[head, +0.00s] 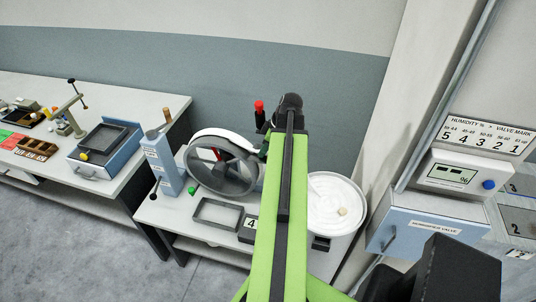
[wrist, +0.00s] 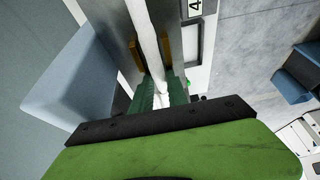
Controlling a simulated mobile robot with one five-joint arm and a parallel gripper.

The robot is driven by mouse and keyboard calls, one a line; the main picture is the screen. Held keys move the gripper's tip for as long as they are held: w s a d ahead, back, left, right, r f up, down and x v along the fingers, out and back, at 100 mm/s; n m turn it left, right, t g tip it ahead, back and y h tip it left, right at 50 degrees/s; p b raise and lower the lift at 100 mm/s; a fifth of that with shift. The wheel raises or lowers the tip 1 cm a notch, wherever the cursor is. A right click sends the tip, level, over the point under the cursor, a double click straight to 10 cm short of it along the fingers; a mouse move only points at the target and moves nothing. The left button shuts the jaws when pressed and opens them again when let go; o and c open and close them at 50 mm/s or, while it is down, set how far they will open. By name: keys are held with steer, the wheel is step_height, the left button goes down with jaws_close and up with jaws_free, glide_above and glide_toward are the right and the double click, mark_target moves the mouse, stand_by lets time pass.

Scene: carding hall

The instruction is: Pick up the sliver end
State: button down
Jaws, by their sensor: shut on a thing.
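The sliver (wrist: 148,38) is a white strand that runs down from the top of the wrist view to between the dark green jaws of my gripper (wrist: 161,88). My gripper is shut on the sliver end. In the head view my green arm reaches to beside the drum machine, and the jaws and the held end are hidden. A round white can (head: 325,224) stands right of my arm, with white coiled material and a small cream piece (head: 342,211) on top.
A machine with a grey wheel (head: 222,168), a blue post (head: 163,168) and a dark tray (head: 217,215) stand on the table left of my arm. A humidifier valve box (head: 420,225) is at right. Another bench (head: 155,105) stands at far left. Grey floor (head: 80,235) is clear.

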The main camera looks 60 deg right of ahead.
steer(key=shift+r, duration=0.15)
step_height(320, 180, up, 5)
steer(key=p, duration=0.4)
steer(key=shift+f+p, duration=0.2)
steer(key=shift+p, duration=0.2)
steer(key=s+d+r+p, duration=0.6)
steer(key=s, duration=0.3)
steer(key=shift+s+d+r, duration=0.15)
steer(key=shift+s+d, duration=0.05)
steer(key=shift+s, duration=0.15)
